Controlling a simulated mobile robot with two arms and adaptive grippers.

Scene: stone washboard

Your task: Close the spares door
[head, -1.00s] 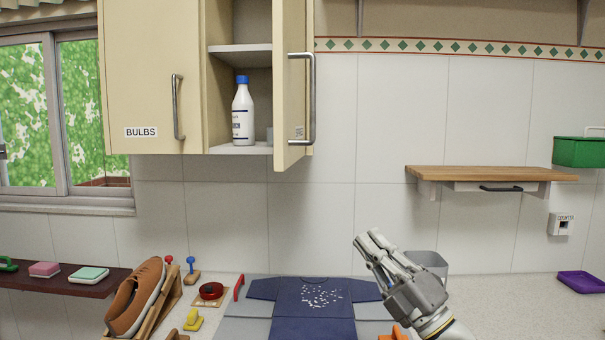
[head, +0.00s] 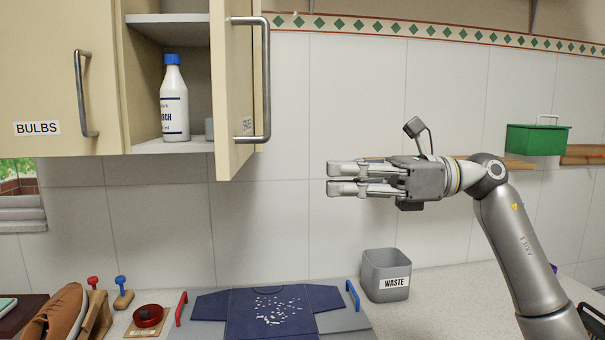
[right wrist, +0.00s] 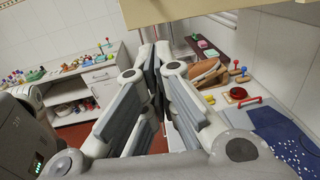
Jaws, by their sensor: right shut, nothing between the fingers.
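The spares door (head: 232,88) is the cream cabinet door standing open at the upper left in the head view, seen nearly edge-on. Its partly readable label faces sideways. A grey metal bar handle (head: 267,82) is on it. The open cabinet shows a white bottle with a blue cap (head: 174,105) on its lower shelf. My right gripper (head: 330,178) is shut and empty, pointing left, to the right of the door and about level with its bottom edge, apart from it. The right wrist view shows its fingers (right wrist: 156,62) too. My left gripper is not in view.
The shut BULBS door (head: 50,60) is at the far left. A green box (head: 537,140) is at right.

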